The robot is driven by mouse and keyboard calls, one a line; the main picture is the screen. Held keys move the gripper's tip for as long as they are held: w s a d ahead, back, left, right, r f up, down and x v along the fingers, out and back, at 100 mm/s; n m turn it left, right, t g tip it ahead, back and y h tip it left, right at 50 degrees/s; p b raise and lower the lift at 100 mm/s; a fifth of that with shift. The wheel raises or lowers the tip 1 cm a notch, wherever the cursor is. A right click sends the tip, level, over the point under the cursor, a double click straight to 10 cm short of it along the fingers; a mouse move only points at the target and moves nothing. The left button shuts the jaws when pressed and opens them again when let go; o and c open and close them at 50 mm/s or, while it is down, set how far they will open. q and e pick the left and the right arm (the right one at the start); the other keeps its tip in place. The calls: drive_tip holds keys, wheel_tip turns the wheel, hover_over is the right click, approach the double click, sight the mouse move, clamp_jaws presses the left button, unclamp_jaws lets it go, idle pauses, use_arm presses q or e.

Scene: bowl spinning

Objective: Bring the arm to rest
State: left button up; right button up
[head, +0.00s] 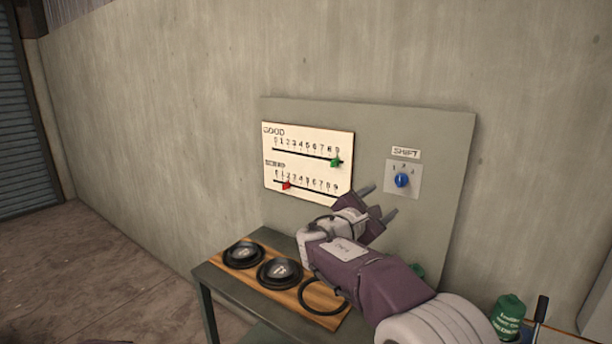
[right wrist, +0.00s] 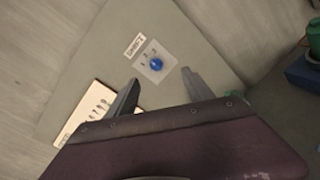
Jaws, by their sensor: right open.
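My right gripper (head: 380,203) is raised in front of the grey-green upright panel, below the blue shift knob (head: 401,180). Its two fingers are spread, with nothing between them. In the right wrist view the open fingers (right wrist: 158,88) point toward the panel, and the blue knob (right wrist: 156,64) shows beyond them. I cannot tell the exact gap, but the fingers look apart from the knob. My right arm (head: 375,275) comes in from the lower right. My left gripper is not in view.
A table with a wooden board (head: 222,262) holds two black bowls (head: 243,254) (head: 279,271) and a dark ring (head: 323,296). A white scale board (head: 307,160) has a green and a red pointer. A green can (head: 508,314) stands at right. Open floor lies at left.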

drive_tip(key=s+d+f+m+g, duration=0.2)
drive_tip(key=s+d+f+g, duration=0.15)
drive_tip(key=d, duration=0.65)
drive_tip(key=s+d+f+m+g+y, duration=0.35)
drive_tip(key=s+f+m+g, duration=0.2)
drive_tip(key=s+f, duration=0.95)
drive_tip(key=s+a+f+m+g+y, duration=0.1)
drive_tip(key=s+a+f+m+y, duration=0.3)
drive_tip(key=s+a+f+m, duration=0.2)
drive_tip(key=s+a+f+m+g+y, duration=0.2)
drive_tip(key=s+a+f+m+y, duration=0.2)
drive_tip(key=f, duration=0.6)
drive_tip(key=s+a+m, duration=0.2)
drive_tip(key=s+m, duration=0.1)
drive_tip(key=m, duration=0.1)
drive_tip(key=shift+s+a+f, duration=0.25)
drive_tip(key=shift+a+f, duration=0.05)
